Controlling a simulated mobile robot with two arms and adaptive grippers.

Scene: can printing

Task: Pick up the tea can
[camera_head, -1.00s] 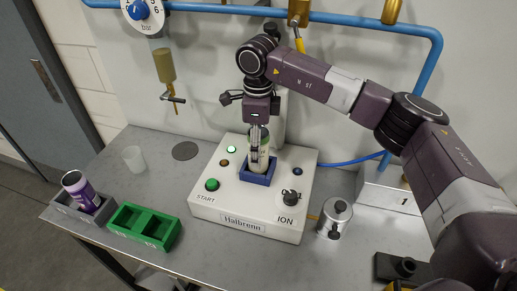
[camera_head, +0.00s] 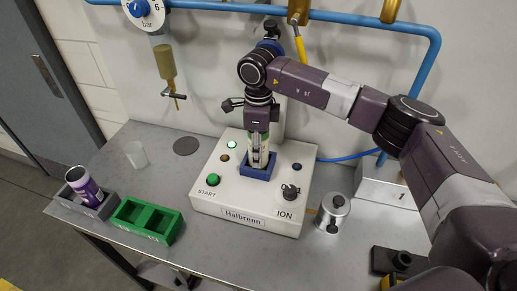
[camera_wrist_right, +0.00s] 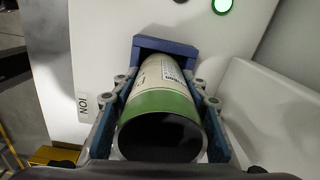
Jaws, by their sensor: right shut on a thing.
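The tea can (camera_head: 256,158), pale with a green band, stands in the blue holder (camera_head: 257,172) on the white printing machine (camera_head: 245,205). My right gripper (camera_head: 259,150) comes down over it from above. In the right wrist view, the can (camera_wrist_right: 165,100) lies between the two fingers of the gripper (camera_wrist_right: 168,115), which are shut on its sides. Its dark end faces the camera. Its far end is at the blue holder (camera_wrist_right: 165,46), and how deep it sits there is hidden. My left gripper is not in view.
A purple can (camera_head: 84,187) leans in a grey tray (camera_head: 99,208) at the left, beside an empty green tray (camera_head: 146,222). A clear cup (camera_head: 136,154) stands behind. A metal canister (camera_head: 332,213) stands right of the machine. Blue pipes run along the wall.

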